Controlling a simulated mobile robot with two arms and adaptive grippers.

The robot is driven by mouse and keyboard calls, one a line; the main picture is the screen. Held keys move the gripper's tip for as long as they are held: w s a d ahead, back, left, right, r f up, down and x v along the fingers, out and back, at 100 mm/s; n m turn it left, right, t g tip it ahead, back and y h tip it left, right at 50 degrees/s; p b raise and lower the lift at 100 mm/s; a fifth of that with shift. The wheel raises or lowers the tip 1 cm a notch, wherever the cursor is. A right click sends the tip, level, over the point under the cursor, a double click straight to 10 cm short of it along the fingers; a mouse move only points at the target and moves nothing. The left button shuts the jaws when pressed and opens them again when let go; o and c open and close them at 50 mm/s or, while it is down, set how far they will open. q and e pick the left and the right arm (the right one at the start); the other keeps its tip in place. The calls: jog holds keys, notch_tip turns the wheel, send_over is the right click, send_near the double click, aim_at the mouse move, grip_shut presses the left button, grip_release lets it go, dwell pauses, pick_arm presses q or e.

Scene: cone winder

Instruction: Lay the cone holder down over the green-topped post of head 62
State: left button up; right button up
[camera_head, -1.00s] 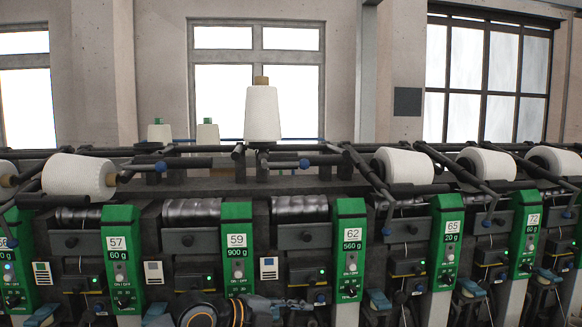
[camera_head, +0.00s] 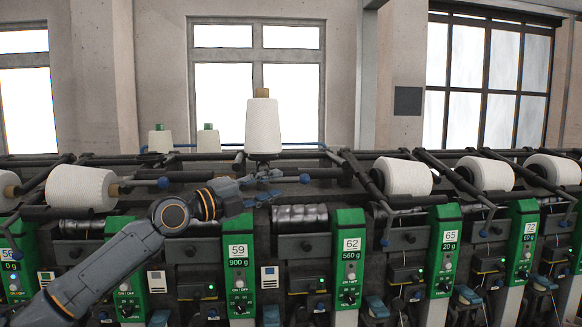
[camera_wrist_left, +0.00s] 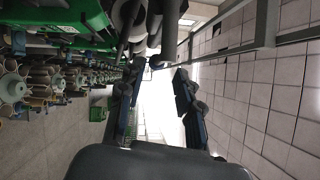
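The green-topped post of head 62 (camera_head: 348,245) carries a "62" label and a "560 g" display. Above it the cone holder, a dark bar with a blue knob (camera_head: 305,178), is raised along the top of the machine. A white cone (camera_head: 263,128) with a brown top stands upright behind the bar. My left gripper (camera_head: 270,187) is in front of the holder, left of the blue knob. In the left wrist view its two fingers (camera_wrist_left: 160,80) are spread with nothing between them; dark bars lie just beyond. Contact with the holder cannot be told. My right gripper is out of view.
The post of head 59 (camera_head: 238,265) is below my left forearm. The post of head 65 (camera_head: 444,255) is to the right. White cones lie on holders at left (camera_head: 82,187) and right (camera_head: 404,177). A winding drum (camera_head: 300,217) is below the holder.

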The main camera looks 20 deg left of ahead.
aim_at(286, 180)
pick_arm(q)
jog(key=p+x, duration=0.2)
jog(key=x, duration=0.2)
jog(key=shift+w+d+r, duration=0.15)
jog(key=shift+w+r, duration=0.05)
jog(key=shift+w, duration=0.15)
jog(key=shift+w+d+f, duration=0.1)
jog(key=shift+w+d, duration=0.25)
jog(key=shift+w, duration=0.25)
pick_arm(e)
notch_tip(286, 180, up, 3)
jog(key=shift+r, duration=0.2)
pick_arm(q)
jog(key=shift+c, duration=0.4)
grip_shut()
